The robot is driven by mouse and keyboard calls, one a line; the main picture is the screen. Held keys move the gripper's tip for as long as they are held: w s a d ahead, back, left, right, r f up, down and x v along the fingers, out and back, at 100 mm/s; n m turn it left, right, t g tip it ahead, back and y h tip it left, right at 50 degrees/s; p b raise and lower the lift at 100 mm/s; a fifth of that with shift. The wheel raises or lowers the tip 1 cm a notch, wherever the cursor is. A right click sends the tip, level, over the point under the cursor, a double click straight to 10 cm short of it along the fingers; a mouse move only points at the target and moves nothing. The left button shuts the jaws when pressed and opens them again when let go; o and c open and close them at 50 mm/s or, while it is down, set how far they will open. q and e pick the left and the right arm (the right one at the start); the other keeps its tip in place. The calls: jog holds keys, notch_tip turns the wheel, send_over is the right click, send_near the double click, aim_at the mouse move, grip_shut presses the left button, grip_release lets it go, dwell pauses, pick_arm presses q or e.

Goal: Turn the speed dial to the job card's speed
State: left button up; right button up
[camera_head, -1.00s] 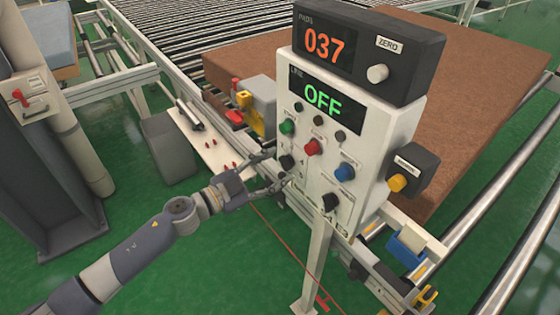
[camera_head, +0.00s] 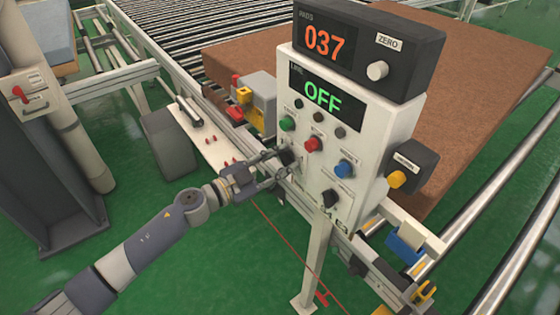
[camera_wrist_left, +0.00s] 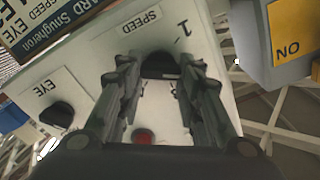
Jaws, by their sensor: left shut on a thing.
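The speed dial (camera_wrist_left: 160,65), a black knob under a "SPEED" label, is on the lower left of the white control panel (camera_head: 312,185). My left gripper (camera_head: 278,168) is at the panel front; in the left wrist view its fingers (camera_wrist_left: 160,85) are shut on the dial from both sides. Part of the dial is hidden by the fingers. The job card (camera_wrist_left: 62,22) is cut off at the upper left of the wrist view; it reads "SPEED" and "EYE", but I cannot read a speed value. My right gripper is not in view.
A second black knob (camera_wrist_left: 57,114) is labelled "EYE". Green (camera_head: 287,124), red (camera_head: 311,144) and blue (camera_head: 344,169) buttons are above the knobs. The panel display (camera_head: 323,97) reads "OFF"; the box on top (camera_head: 410,45) shows "037". A brown slab (camera_head: 460,80) lies behind.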

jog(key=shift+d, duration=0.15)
pick_arm(q)
jog(key=shift+m, duration=1.1)
jog(key=m, duration=0.2)
jog(key=shift+d+f+m, duration=0.1)
jog(key=shift+m, duration=0.2)
jog(key=m, duration=0.2)
jog(key=shift+s+f+m+b, duration=0.1)
jog(key=shift+f+m+b, duration=0.05)
jog(key=shift+m+b, duration=0.25)
jog(key=m+b, duration=0.1)
jog(key=m, duration=0.2)
jog(key=shift+f+m, duration=0.1)
jog(key=shift+m, duration=0.2)
jog(key=m+b, duration=0.2)
jog(key=m, duration=0.4)
jog(key=shift+f, duration=0.2)
jog(key=m+b, duration=0.2)
jog(key=m, duration=0.4)
jog(key=shift+m, duration=0.3)
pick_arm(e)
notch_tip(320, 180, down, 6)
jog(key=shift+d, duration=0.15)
